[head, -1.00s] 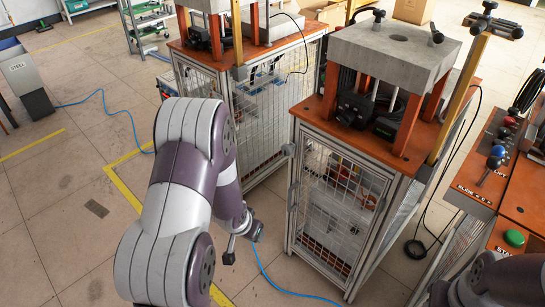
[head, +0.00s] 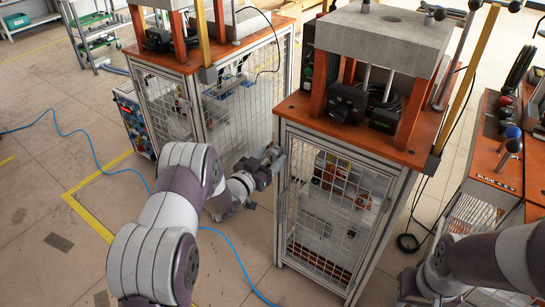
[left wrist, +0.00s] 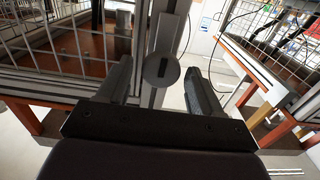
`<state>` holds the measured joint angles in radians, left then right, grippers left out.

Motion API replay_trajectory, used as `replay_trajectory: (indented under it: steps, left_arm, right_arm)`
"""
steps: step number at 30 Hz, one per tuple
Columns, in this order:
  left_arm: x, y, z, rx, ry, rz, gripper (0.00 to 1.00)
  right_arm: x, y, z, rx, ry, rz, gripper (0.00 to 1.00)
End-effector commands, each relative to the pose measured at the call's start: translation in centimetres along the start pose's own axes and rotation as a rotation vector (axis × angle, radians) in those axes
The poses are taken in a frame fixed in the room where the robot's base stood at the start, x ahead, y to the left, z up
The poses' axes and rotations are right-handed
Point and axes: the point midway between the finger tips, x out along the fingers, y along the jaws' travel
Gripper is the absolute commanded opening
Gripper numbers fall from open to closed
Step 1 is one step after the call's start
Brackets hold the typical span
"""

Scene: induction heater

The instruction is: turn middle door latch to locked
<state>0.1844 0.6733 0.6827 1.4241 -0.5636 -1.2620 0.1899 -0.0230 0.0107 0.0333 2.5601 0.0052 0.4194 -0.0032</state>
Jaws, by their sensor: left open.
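The middle cabinet's wire-mesh door (head: 325,205) is closed or nearly closed in its grey frame. In the left wrist view, the latch (left wrist: 160,71) is a round grey disc with a dark, upright slot or bar on the frame post. My left gripper (head: 272,163) is at the cabinet's left front post, near the door's upper left corner. Its two open fingers (left wrist: 158,75) stand on either side of the latch, with visible gaps and nothing gripped. The gripper hides the latch in the head view.
A second mesh cabinet (head: 245,100) stands to the left, across a narrow gap from the middle one. A control console (head: 490,185) stands at the right. A blue hose (head: 95,150) crosses the open floor at left.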

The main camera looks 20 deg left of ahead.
Motion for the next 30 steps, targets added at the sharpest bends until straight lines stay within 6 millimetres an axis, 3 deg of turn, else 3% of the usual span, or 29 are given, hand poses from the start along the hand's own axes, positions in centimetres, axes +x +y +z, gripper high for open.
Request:
replay_trajectory:
  steps: [4,12,13,17,18,30]
  left_arm:
    - [1.6,0.0,0.1,0.0,0.001,-0.001,0.65]
    - [1.9,0.0,-0.1,0.0,-0.001,-0.002,0.65]
    - [1.9,-0.1,-0.1,0.0,0.0,-0.002,0.62]
    - [1.8,0.0,0.0,0.0,0.0,-0.002,0.2]
    - [1.8,0.0,0.0,0.0,-0.001,-0.002,0.16]
    - [1.8,-0.1,-0.1,-0.075,-0.001,-0.002,0.16]
  right_arm:
    - [0.4,0.0,0.0,0.0,0.0,0.0,0.43]
    - [0.3,0.0,0.0,0.0,0.0,0.0,0.43]
    - [0.3,0.0,0.0,0.0,0.0,0.0,0.43]
    - [0.3,0.0,0.0,0.0,0.0,0.0,0.43]
    - [0.3,0.0,0.0,0.0,0.0,0.0,0.43]
    - [-0.1,0.0,0.0,0.0,0.0,0.0,0.43]
